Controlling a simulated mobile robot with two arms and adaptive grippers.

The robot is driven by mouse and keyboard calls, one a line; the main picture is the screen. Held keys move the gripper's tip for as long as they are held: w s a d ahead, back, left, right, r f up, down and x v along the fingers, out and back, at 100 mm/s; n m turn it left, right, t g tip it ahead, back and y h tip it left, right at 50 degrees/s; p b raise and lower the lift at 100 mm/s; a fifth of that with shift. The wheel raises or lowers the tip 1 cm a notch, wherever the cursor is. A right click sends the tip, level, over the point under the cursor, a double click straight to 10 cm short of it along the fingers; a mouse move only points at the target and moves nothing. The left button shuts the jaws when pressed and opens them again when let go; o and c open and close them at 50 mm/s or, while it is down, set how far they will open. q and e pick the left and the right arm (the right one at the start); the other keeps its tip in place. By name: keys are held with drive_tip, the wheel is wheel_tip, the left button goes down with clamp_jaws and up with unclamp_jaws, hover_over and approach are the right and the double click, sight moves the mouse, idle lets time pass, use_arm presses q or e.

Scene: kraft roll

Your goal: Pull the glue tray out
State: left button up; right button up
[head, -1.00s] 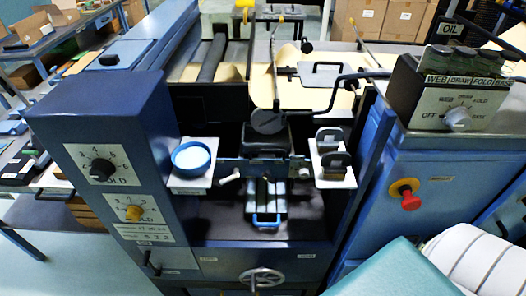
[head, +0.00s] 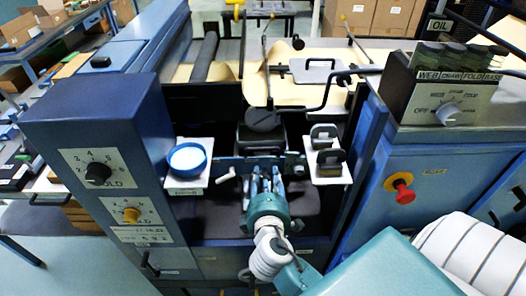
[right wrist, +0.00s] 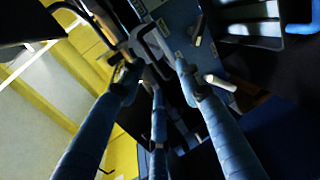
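My right gripper (head: 265,178) reaches into the middle bay of the blue machine (head: 330,232), below the crossbar. Its arm comes from the lower right. The gripper and wrist cover the place of the glue tray, so I cannot make out the tray or its blue handle now. In the right wrist view, the blue fingers (right wrist: 155,75) are spread apart. A grey bent bar (right wrist: 148,42) shows around the fingertips; I cannot tell whether they touch it. Nothing is clearly held. My left gripper is not in view.
A round blue-rimmed dish (head: 187,159) sits on a white plate left of the gripper. Dark clips (head: 327,148) stand on a white plate to the right. A white crank (head: 226,178) is close by. A red knob (head: 404,193) is on the right cabinet.

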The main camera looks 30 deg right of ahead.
sight(263, 148)
drive_tip(key=shift+n+t, duration=0.3)
drive_tip(key=shift+t, duration=0.1)
drive_tip(key=x, duration=0.3)
drive_tip(key=r+p+x, duration=0.1)
drive_tip(key=x, duration=0.3)
drive_tip(key=p+x, duration=0.1)
drive_tip(key=x, duration=0.3)
drive_tip(key=shift+w+r, duration=0.2)
drive_tip(key=shift+r, duration=0.1)
drive_tip(key=shift+c, duration=0.5)
drive_tip(key=shift+a, duration=0.1)
clamp_jaws()
